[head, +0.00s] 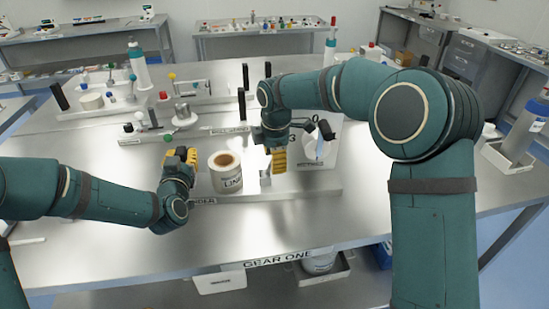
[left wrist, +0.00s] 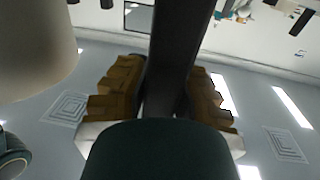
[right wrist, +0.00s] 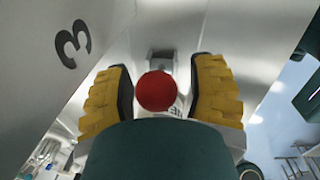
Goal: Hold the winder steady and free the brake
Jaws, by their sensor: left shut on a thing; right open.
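The winder carries a white roll (head: 228,180) with a brown core, standing on a metal plate labelled WINDER (head: 203,202). My left gripper (head: 181,157) is just left of the roll. My right gripper (head: 279,160) is to the right of the roll, pointing down, with open fingers. In the right wrist view a red ball knob (right wrist: 156,91) shows between its fingers, apart from both. Whether this knob belongs to the brake cannot be told.
A small metal bracket (head: 265,179) stands beside my right gripper. A pale panel marked 3 (head: 322,150) lies right of it. Behind stand levers with coloured knobs (head: 172,77) and black posts (head: 245,77). The table (head: 130,245) is clear at the front left.

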